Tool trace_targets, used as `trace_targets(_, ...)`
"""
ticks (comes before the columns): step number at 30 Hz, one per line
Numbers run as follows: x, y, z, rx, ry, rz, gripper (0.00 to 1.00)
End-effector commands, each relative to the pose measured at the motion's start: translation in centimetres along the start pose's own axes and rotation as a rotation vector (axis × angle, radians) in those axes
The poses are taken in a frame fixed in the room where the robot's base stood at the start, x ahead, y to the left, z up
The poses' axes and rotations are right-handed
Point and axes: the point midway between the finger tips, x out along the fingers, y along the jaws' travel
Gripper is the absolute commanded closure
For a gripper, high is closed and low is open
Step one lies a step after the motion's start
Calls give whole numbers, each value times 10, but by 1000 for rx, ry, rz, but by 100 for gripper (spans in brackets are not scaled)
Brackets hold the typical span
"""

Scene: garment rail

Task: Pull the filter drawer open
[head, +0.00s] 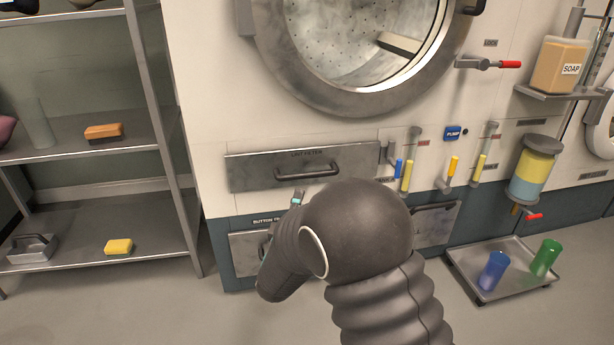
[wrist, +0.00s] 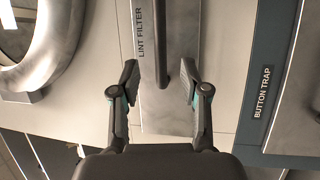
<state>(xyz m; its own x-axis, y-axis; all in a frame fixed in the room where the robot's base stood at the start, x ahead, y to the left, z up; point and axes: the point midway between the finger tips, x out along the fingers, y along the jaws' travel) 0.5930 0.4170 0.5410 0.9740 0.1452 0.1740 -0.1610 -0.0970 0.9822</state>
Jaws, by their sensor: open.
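The lint filter drawer (head: 250,174) is a wide grey metal front below the round door in the head view, and it looks shut. Its dark bar handle (head: 308,171) is at its middle. In the wrist view the drawer front (wrist: 175,118) runs up the picture, beside its LINT FILTER label. My gripper (wrist: 159,82) is open, with one finger on each side of the handle's near end (wrist: 160,60) as seen there. I cannot tell whether the fingers touch the handle. In the head view a fingertip (head: 298,197) shows just below the drawer; my arm hides the rest.
The button trap panel (head: 245,250) is below, partly behind my arm. Coloured levers (head: 407,175) are right of the drawer. A floor tray (head: 480,290) holds a blue cup (head: 493,270) and a green cup (head: 545,257). A metal shelf (head: 70,258) stands left.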

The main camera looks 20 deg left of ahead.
Motion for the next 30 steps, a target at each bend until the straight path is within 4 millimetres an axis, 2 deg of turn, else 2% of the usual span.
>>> trace_targets(9,60,0,0,2,0,0,55)
trace_targets(15,91,-1,-1,2,2,-1,55)
trace_targets(21,108,-1,-2,2,3,-1,55)
trace_targets(30,113,0,-2,2,3,-1,55)
